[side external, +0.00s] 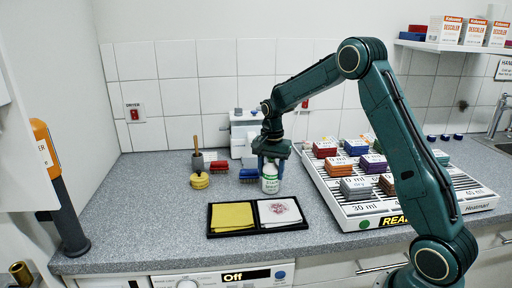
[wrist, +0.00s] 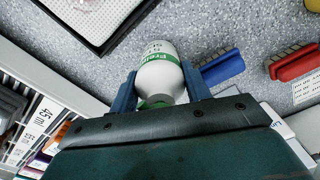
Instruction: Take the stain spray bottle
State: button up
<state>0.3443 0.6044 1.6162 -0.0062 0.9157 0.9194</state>
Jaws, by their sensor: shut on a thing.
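The stain spray bottle (side external: 270,181) is small and white with green lettering, on the grey counter behind the black tray. My gripper (side external: 271,161) comes down over it from above, with its blue fingers on either side. In the wrist view, the bottle (wrist: 160,72) lies between the two fingers of my gripper (wrist: 160,88), which is shut on it. Its upper end is partly hidden by the gripper body. I cannot tell whether its base touches the counter.
A black tray (side external: 209,222) holds a yellow cloth (side external: 232,217) and a red-stained white cloth (side external: 279,211). Blue (side external: 249,175) and red (side external: 219,167) brushes lie left of the bottle. A white slatted rack (side external: 335,206) with coloured blocks stands close on the right.

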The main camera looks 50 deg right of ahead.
jog(key=shift+r, duration=0.15)
notch_tip(320, 180, up, 20)
dwell(0.7)
dwell(0.6)
